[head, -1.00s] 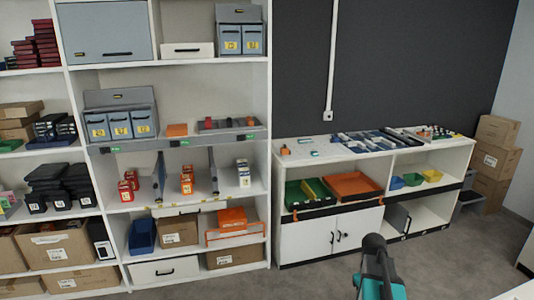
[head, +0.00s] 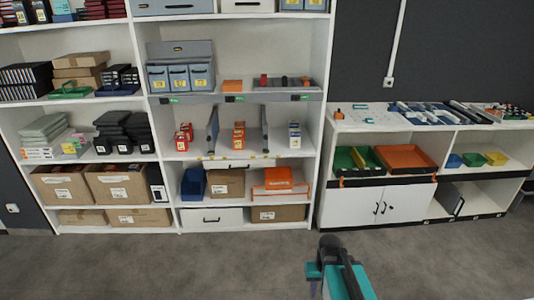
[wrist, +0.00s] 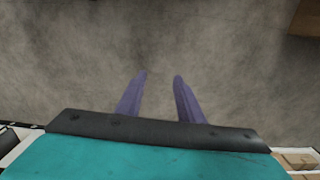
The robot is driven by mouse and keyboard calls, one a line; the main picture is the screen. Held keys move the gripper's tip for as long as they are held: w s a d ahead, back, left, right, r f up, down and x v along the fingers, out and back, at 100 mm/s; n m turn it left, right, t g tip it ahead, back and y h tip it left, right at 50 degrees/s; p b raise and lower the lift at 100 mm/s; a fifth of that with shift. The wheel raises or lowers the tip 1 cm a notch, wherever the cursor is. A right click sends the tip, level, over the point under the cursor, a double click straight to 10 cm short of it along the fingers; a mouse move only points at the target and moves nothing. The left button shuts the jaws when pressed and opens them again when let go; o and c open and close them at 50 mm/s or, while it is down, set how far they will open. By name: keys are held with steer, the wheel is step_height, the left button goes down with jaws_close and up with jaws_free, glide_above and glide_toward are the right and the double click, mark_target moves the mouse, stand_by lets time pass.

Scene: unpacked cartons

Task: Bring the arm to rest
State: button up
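My gripper (wrist: 159,78) shows in the wrist view with its two purple fingers apart and nothing between them. It points down over bare grey floor. In the head view my arm, teal and black, stands at the bottom right of the middle, in front of the shelves and over the floor. The fingers are mostly hidden in that view.
A tall white shelf unit (head: 325,90) with boxes and bins stands ahead. A low white cabinet (head: 345,205) with a green tray (head: 345,160) and an orange tray (head: 405,158) stands to the right. The floor (head: 160,265) in front is clear.

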steer(key=s+a+f+g, duration=0.1)
steer(key=s+f+g, duration=0.2)
steer(key=s+f, duration=0.6)
steer(key=s+a+f+g, duration=0.1)
steer(key=s+f+g, duration=0.1)
steer(key=s+f, duration=0.7)
steer(key=s, duration=0.8)
steer(key=shift+s+f+g, duration=0.25)
steer(key=shift+f+g, duration=0.1)
steer(key=shift+g, duration=0.05)
steer(key=shift+a, duration=0.1)
